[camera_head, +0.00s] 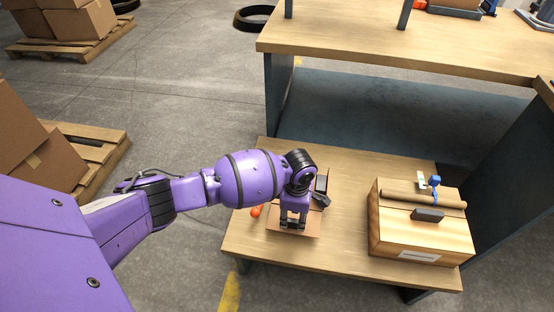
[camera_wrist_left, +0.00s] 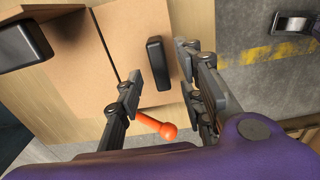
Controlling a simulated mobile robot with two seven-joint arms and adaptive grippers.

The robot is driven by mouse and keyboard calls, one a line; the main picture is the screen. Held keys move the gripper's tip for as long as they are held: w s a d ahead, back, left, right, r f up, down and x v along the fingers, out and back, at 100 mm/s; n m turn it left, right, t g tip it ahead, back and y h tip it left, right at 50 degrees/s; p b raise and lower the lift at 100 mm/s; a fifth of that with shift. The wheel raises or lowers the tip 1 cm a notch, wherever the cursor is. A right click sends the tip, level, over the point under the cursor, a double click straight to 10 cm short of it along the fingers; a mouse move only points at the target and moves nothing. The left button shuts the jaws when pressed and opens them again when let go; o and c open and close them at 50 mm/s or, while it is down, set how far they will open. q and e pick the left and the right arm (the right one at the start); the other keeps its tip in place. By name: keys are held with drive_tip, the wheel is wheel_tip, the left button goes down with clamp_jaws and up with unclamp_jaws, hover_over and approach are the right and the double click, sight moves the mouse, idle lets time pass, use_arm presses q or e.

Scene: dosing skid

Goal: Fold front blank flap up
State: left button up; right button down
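A brown cardboard blank (camera_head: 310,232) lies on the low wooden bench, partly hidden under my left gripper (camera_head: 293,226). In the left wrist view, a dark crease line divides the blank into panels. The panel on the right of the crease, the flap (camera_wrist_left: 140,28), looks flat and carries a black bar handle (camera_wrist_left: 158,62). My left gripper (camera_wrist_left: 157,66) has its fingers apart, one on each side of the handle. I cannot tell whether either finger touches it. Another black block (camera_wrist_left: 22,45) is at the upper left. My right gripper is out of view.
An orange-ended tool (camera_head: 256,211) lies beside the blank. A wooden box (camera_head: 420,232) with a brown roll and a blue tool on top stands at the bench's right. A higher shelf (camera_head: 420,45) is behind. Boxes on pallets (camera_head: 72,52) are at the left.

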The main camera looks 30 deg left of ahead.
sight(295, 220)
use_arm(q)
drive_tip(key=shift+w+d+f+b, duration=0.15)
drive_tip(key=shift+f+b, duration=0.45)
drive_tip(key=shift+f, duration=1.3)
clamp_jaws()
